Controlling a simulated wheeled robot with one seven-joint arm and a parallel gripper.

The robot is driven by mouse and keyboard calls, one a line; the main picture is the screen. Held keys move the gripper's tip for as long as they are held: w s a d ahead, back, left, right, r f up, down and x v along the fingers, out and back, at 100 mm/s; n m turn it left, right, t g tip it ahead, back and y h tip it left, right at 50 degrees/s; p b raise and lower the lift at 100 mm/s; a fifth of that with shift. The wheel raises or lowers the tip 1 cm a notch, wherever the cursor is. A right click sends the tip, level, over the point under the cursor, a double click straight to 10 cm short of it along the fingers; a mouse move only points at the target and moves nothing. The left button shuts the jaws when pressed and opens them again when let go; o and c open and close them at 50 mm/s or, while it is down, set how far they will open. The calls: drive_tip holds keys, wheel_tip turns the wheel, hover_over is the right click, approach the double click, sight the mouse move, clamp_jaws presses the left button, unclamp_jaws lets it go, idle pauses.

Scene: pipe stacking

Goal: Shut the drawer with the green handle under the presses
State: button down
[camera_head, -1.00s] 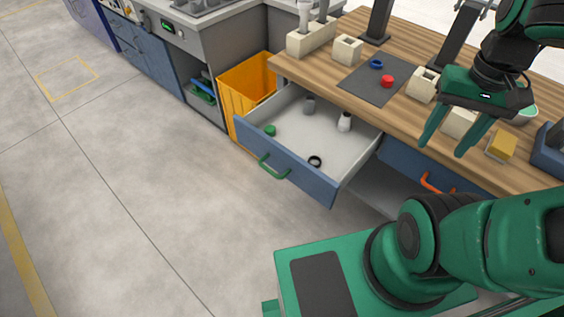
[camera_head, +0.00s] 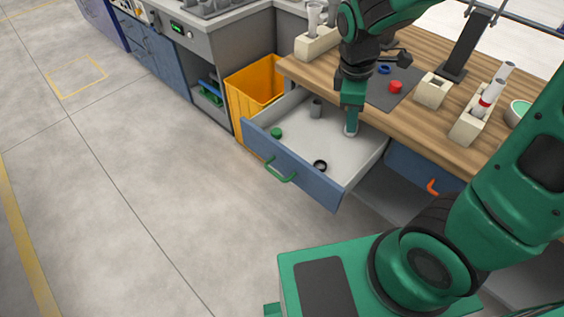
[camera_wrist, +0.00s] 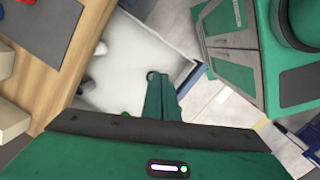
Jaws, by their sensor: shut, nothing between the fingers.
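The drawer with the green handle stands open, pulled out from under the wooden worktop. Its blue front panel (camera_head: 310,178) and green handle (camera_head: 280,172) face the open floor in the head view. Its pale inside also shows in the wrist view (camera_wrist: 128,62). My gripper (camera_head: 352,120) points down over the drawer's right part, near the worktop edge. Its fingers are together and empty; they show in the wrist view (camera_wrist: 160,97) too. They partly hide a white piece in the drawer. Whether they touch it I cannot tell.
The drawer holds a green piece (camera_head: 277,133), a grey cylinder (camera_head: 316,108) and a black ring (camera_head: 320,165). A yellow bin (camera_head: 250,88) stands left of it. A drawer with an orange handle (camera_head: 432,187) is at the right. The floor in front is clear.

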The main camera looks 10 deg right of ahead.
drive_tip(key=w+a+f+n, duration=0.2)
drive_tip(key=a+f+n, duration=0.3)
drive_tip(key=a+n, duration=0.45)
drive_tip(key=n+t, duration=0.1)
drive_tip(key=n, duration=0.2)
approach(283, 163)
drive_tip(key=f, duration=0.2)
drive_tip(key=s+f, duration=0.1)
drive_tip(key=f, duration=0.1)
drive_tip(key=d+f, duration=0.1)
drive_tip(key=f, duration=0.1)
drive_tip(key=shift+s+f, duration=0.15)
drive_tip(key=shift+s, duration=0.2)
drive_tip(key=shift+w, duration=0.1)
